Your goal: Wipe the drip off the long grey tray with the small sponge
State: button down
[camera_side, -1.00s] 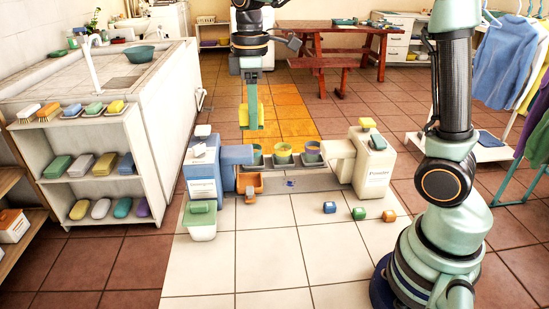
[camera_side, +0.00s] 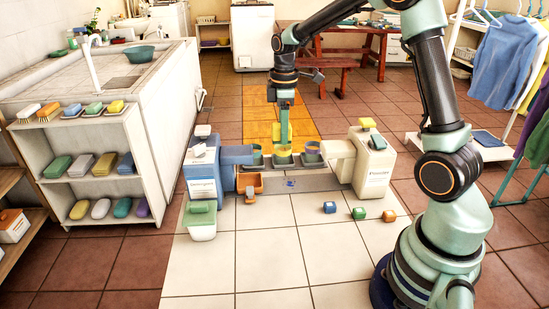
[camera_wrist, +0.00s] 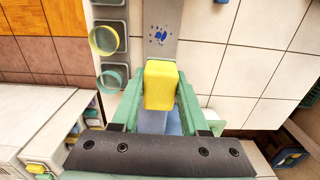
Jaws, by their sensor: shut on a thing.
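The long grey tray (camera_side: 315,184) lies on the pale tiles between the two dispensers. A blue drip (camera_side: 291,183) with small specks is on it. In the wrist view the drip (camera_wrist: 158,35) shows on the tray (camera_wrist: 165,12), beyond the sponge. My gripper (camera_side: 283,138) is shut on the small yellow sponge (camera_wrist: 160,85), which sits between its green fingers. The sponge's underside is hidden.
A row of cups stands behind the tray, with a yellow-rimmed middle cup (camera_side: 283,158). A blue dispenser (camera_side: 202,172) is left and a white dispenser (camera_side: 373,165) right. An orange scoop-like piece (camera_side: 249,186) is at the tray's left. Several small blocks (camera_side: 359,213) lie front right.

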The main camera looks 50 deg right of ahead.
aim_at(282, 184)
notch_tip(282, 184, down, 14)
jog(key=shift+f, duration=0.15)
jog(key=shift+s+d+f, duration=0.25)
jog(key=shift+s+d, duration=0.2)
jog(key=shift+d, duration=0.05)
jog(key=shift+s+d, duration=0.85)
jog(key=shift+s, duration=0.05)
jog(key=shift+w+a, duration=1.4)
notch_tip(282, 184, up, 8)
jog(key=shift+r, duration=0.1)
